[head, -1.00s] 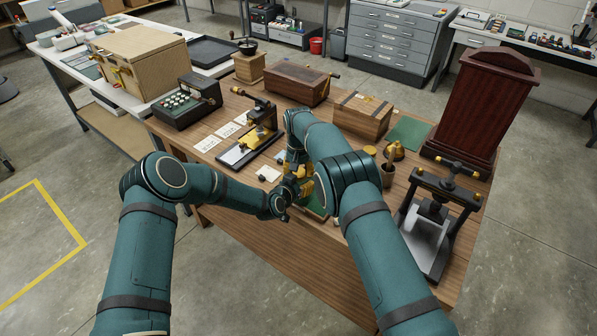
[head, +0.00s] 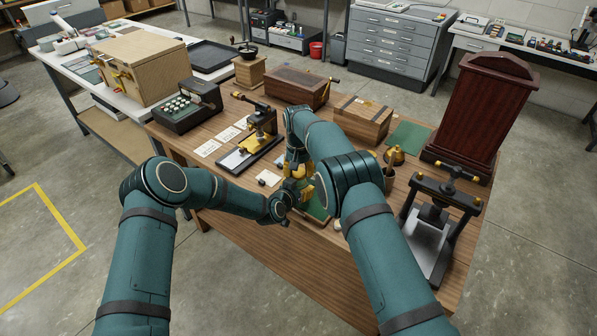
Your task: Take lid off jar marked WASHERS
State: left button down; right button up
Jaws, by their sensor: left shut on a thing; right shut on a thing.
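My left gripper (head: 298,190) reaches in low from the left over the front of the wooden table. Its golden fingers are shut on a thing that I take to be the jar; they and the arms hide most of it. My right gripper (head: 299,167) points down just above and behind the left one. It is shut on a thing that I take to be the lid. No WASHERS label can be read, and whether lid and jar touch cannot be told.
A green mat (head: 317,208) lies below the grippers on the table (head: 265,240). A black press (head: 440,210) stands right, beside a dark red cabinet (head: 482,110). Wooden boxes (head: 363,121) (head: 298,83) stand behind. A brass-and-black device (head: 258,135) and white cards (head: 217,140) lie left.

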aim_at(299, 172)
jog(key=shift+r, duration=2.05)
pick_arm(q)
jog(key=shift+c, duration=0.3)
grip_release()
